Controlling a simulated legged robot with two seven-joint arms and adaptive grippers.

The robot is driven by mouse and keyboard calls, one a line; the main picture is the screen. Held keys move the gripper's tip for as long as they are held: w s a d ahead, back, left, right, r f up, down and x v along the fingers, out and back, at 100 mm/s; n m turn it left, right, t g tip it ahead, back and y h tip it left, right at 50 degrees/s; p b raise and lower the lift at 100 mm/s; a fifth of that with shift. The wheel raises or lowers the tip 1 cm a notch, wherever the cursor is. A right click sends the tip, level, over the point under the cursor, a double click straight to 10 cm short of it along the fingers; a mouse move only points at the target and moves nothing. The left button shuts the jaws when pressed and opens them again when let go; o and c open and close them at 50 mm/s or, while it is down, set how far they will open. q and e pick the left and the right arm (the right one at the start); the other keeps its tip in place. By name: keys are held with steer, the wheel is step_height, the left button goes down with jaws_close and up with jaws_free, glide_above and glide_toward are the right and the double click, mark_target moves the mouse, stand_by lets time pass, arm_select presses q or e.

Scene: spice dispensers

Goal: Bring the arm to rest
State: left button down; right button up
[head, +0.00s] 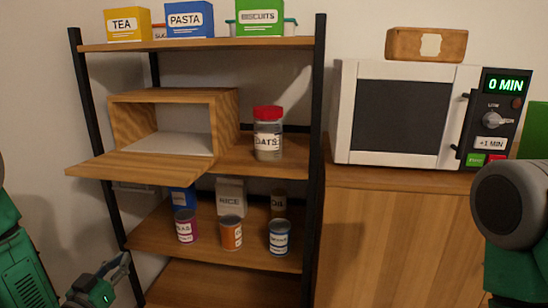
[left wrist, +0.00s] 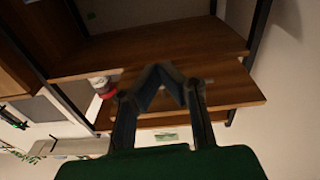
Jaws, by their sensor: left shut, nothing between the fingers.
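My left gripper (head: 120,268) is low at the left of the head view, in front of the left side of the shelf rack. Its green and grey wrist shows at the bottom edge. In the left wrist view its two dark fingers (left wrist: 168,82) come together, shut with nothing between them. That view is tilted, with wooden shelf boards behind the fingers. My right arm shows at the right edge of the head view as a grey joint and green link; its gripper is not in view.
The shelf rack (head: 320,120) holds an open wooden box (head: 225,120) with its flap (head: 140,167) jutting forward. An oats jar (head: 268,140) stands beside the box. Several cans stand on the lower shelf. A microwave (head: 345,110) sits on a wooden cabinet (head: 395,240) at right.

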arm_select(q)
steer(key=s+d+f+g, duration=0.6)
steer(key=d+f, duration=0.1)
steer(key=f, duration=0.4)
steer(key=s+d+f+g, duration=0.2)
steer(key=s+f+g, duration=0.2)
steer(key=s, duration=0.3)
steer(key=s+d+f+g, duration=0.3)
steer(key=s+f, duration=0.1)
steer(key=s, duration=0.4)
steer(key=s+f+g+y, duration=0.15)
steer(key=s+g, duration=0.35)
steer(key=s, duration=0.7)
step_height(320, 180, up, 13)
steer(key=s+p, duration=0.1)
steer(key=p, duration=1.1)
